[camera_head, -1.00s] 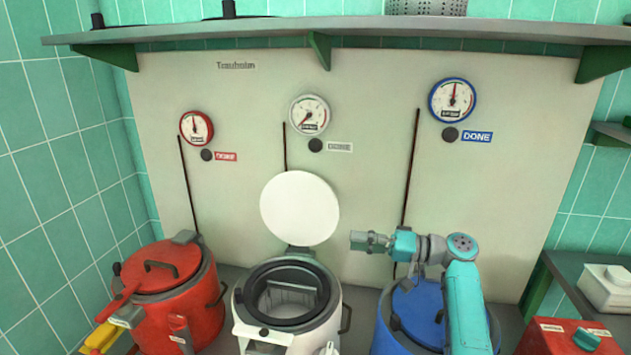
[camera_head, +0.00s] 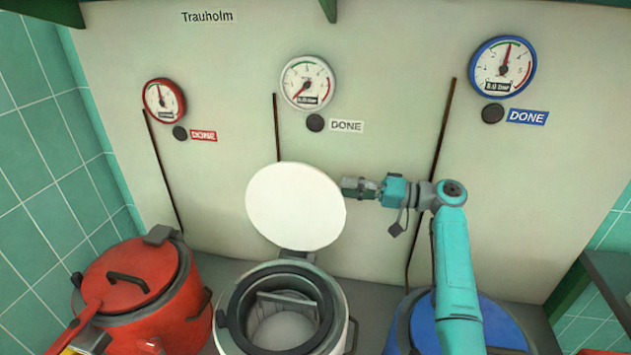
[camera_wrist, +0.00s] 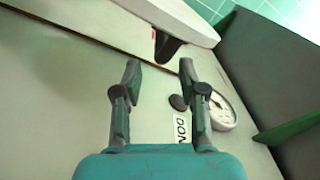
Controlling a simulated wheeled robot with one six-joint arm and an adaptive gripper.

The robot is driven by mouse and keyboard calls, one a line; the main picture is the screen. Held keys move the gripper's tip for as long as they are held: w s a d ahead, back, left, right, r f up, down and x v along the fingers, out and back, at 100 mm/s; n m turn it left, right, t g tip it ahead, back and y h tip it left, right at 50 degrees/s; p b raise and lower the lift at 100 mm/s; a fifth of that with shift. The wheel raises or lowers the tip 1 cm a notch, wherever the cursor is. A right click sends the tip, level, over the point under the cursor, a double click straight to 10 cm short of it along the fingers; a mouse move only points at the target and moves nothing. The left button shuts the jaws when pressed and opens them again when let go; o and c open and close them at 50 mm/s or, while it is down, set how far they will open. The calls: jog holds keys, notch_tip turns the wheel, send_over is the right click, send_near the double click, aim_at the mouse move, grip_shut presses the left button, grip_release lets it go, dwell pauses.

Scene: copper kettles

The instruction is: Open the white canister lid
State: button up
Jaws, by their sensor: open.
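The white canister (camera_head: 226,340) stands in the middle of the counter, with a dark ring around its open mouth. Its round white lid (camera_head: 295,205) stands up, hinged at the back, so the canister is open and a pale inside shows. My gripper (camera_head: 348,188) is at the lid's upper right edge; whether it touches the lid is unclear in the head view. In the wrist view my gripper (camera_wrist: 160,75) has its two fingers apart with nothing between them. The lid (camera_wrist: 185,18) and its dark handle (camera_wrist: 168,47) show just beyond the fingertips.
A red canister (camera_head: 180,315) with a closed lid stands at left. A blue canister (camera_head: 402,325) stands at right, partly behind my arm. The wall panel (camera_head: 390,65) behind carries several gauges, including a white one (camera_head: 307,83) above the lid. A shelf bracket is at the top.

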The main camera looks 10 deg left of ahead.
aim_at(316, 184)
jog(key=a, duration=0.8)
jog(key=shift+w+a, duration=0.15)
jog(key=shift+a, duration=0.2)
grip_shut()
